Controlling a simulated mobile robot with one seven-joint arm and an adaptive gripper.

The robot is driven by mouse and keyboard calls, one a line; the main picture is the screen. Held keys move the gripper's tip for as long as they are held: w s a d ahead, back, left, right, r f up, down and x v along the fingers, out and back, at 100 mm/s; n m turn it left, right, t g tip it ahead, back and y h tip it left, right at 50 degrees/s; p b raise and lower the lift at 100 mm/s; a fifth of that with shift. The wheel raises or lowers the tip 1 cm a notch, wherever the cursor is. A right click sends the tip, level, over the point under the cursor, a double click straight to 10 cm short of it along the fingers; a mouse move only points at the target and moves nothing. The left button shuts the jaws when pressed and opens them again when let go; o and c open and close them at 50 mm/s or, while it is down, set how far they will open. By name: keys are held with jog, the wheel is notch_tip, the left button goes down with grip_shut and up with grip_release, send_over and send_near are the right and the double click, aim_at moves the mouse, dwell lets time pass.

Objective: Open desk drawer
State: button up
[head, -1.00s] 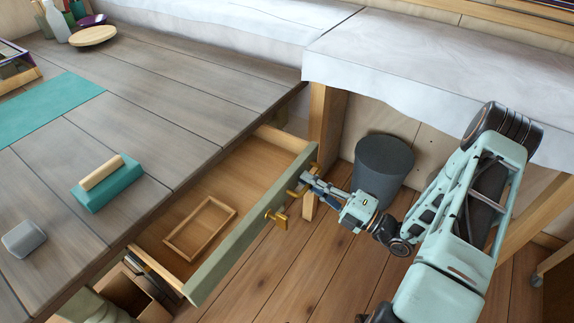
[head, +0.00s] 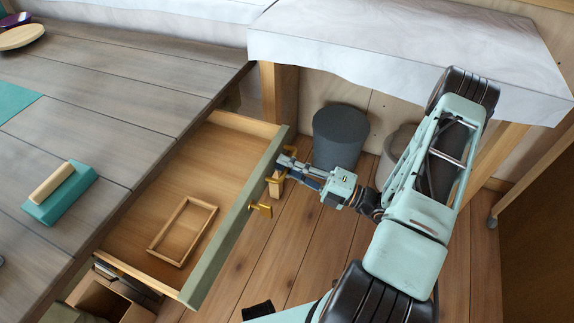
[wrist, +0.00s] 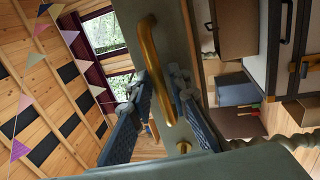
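The desk drawer (head: 190,170) stands well out from under the grey plank desk (head: 130,80). Its inside is bare wood with a small wooden frame-like tray (head: 183,231) lying in it. The green drawer front (head: 232,228) carries brass handle parts (head: 262,209). My gripper (head: 284,166) is at the far-right part of the drawer front. In the wrist view, the curved brass handle (wrist: 153,60) runs between the two fingers of my gripper (wrist: 165,85). The fingers close in on both sides of the bar, with their tips at it.
A dark grey bin (head: 340,135) stands on the plank floor beyond my gripper, under a white-covered bench (head: 400,50). A teal block with a wooden grip (head: 58,192) lies on the desk. An open box (head: 105,298) is below the drawer.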

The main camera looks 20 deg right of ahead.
jog(key=v, duration=1.2)
dwell(0.3)
